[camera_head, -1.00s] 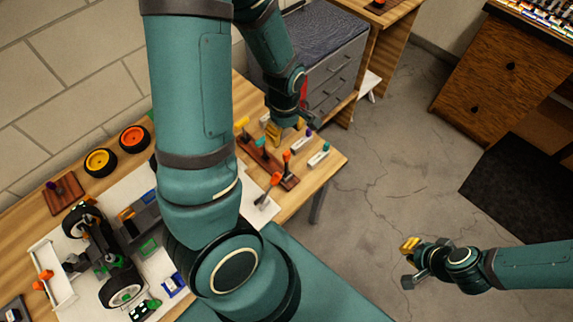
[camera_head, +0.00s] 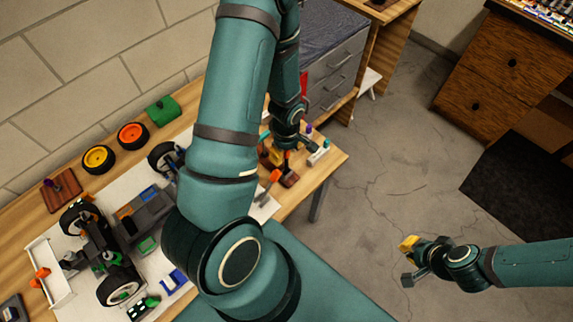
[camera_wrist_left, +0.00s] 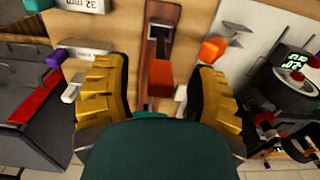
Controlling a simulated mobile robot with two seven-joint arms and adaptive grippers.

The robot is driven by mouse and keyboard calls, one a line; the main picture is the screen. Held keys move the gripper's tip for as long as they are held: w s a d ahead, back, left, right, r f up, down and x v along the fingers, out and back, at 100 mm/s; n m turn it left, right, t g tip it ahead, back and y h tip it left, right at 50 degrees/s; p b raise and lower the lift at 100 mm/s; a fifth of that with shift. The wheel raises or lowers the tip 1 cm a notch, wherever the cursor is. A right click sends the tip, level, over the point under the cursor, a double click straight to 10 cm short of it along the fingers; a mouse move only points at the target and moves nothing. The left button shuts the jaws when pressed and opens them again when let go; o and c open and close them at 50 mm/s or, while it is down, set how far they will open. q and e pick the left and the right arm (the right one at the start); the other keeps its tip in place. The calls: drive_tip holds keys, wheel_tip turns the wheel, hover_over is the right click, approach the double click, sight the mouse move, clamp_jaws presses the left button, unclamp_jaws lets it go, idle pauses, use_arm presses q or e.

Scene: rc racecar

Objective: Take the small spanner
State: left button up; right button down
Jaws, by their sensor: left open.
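My left gripper (camera_head: 272,157) is over the right end of the workbench, above a dark wooden tool rack (camera_head: 289,180). In the left wrist view its yellow fingers (camera_wrist_left: 160,95) are apart, with an orange-handled tool (camera_wrist_left: 160,77) on the rack between them. It looks empty. A white piece marked 32 mm (camera_wrist_left: 88,5) with a teal end and a white piece with a purple end (camera_wrist_left: 74,56) lie to the left; I cannot tell which thing is the small spanner. My right gripper (camera_head: 408,262) hangs over the floor at the right; its opening is unclear.
A partly built racecar (camera_head: 105,250) sits on a white sheet on the bench. An orange-rimmed wheel (camera_head: 132,136) and a yellow-rimmed wheel (camera_head: 97,159) lie behind it. A grey drawer cabinet (camera_head: 335,75) stands beyond the left gripper.

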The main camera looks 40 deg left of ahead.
use_arm(q)
drive_tip(key=shift+f, duration=0.55)
clamp_jaws()
